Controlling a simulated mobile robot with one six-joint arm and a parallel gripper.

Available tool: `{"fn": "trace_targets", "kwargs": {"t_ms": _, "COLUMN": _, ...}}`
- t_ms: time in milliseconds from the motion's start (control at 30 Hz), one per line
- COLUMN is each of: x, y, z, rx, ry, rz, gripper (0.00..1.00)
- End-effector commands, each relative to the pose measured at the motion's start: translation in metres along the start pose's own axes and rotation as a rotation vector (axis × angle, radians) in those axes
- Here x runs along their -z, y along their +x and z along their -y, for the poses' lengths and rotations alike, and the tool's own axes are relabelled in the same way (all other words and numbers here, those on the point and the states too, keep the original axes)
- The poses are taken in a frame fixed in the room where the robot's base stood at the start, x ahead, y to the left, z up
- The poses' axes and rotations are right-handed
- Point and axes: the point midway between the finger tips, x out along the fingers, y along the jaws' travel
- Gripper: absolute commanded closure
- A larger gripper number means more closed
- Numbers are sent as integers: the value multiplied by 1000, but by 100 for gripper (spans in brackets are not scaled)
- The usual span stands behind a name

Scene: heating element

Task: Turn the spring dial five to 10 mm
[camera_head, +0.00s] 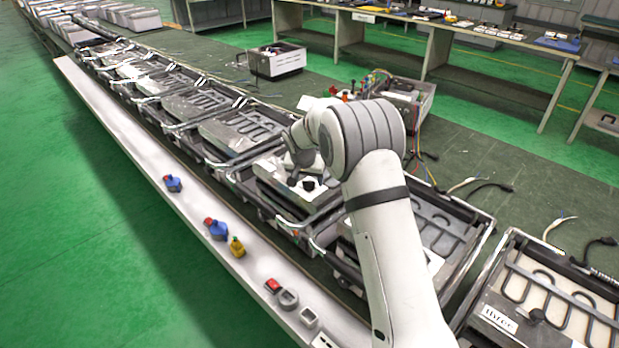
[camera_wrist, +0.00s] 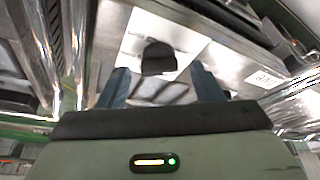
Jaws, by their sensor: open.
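A black dial (camera_wrist: 158,57) sits on a pale, light metal plate (camera_wrist: 190,42) in the wrist view. It has a rounded outline with a flat lower edge. My gripper (camera_wrist: 161,86) is open, with one finger to each side of the dial's lower end. The dial shows in the gap, slightly beyond the fingertips, and no finger is seen touching it. In the head view a small black knob (camera_head: 309,184) shows on a white plate beside my gripper (camera_head: 293,180), partly hidden by my arm. The dial's scale cannot be read.
A row of heating-element units (camera_head: 240,128) in metal frames runs along the line. A pale ledge (camera_head: 135,160) beside it carries blue-and-red tools (camera_head: 217,229), a yellow one (camera_head: 237,247) and grey parts (camera_head: 288,299). Metal bars (camera_wrist: 76,45) stand close at the wrist view's left.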

Motion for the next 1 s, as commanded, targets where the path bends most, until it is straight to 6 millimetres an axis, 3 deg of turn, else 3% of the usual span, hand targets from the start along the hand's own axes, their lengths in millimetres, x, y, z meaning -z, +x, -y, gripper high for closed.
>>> {"fn": "trace_targets", "kwargs": {"t_ms": 367, "x": 1, "y": 10, "z": -1, "rx": 1, "ry": 1, "rz": -1, "gripper": 40}}
{"fn": "trace_targets", "kwargs": {"t_ms": 900, "x": 1, "y": 10, "z": -1, "rx": 0, "ry": 2, "rz": -1, "gripper": 83}}
{"fn": "trace_targets", "kwargs": {"t_ms": 1000, "x": 1, "y": 10, "z": -4, "rx": -1, "ry": 3, "rz": -1, "gripper": 85}}
